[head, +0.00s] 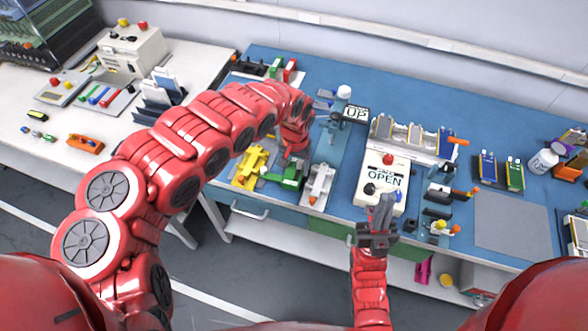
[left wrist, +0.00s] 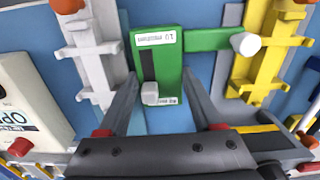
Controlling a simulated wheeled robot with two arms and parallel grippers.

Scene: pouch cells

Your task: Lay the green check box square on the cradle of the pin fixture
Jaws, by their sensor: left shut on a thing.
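The green check box (head: 289,176) is between the fingers of my left gripper (head: 294,153), which is shut on it. In the left wrist view the green box (left wrist: 158,65) has white labels, a dark slot and an arm ending in a white knob. A yellow fixture (head: 252,166) stands left of it in the head view, a pale grey fixture (head: 319,184) right of it. Both also show in the wrist view, yellow (left wrist: 266,50) and pale (left wrist: 92,45). I cannot tell which one is the pin fixture. My right gripper (head: 384,208) is near the table's front edge; its jaw opening is unclear.
A white box marked OPEN (head: 381,187) stands right of the pale fixture. A sign reading UP (head: 355,114) and a rack of grey pouches (head: 413,135) stand behind. A bare grey mat (head: 511,225) lies at the right front.

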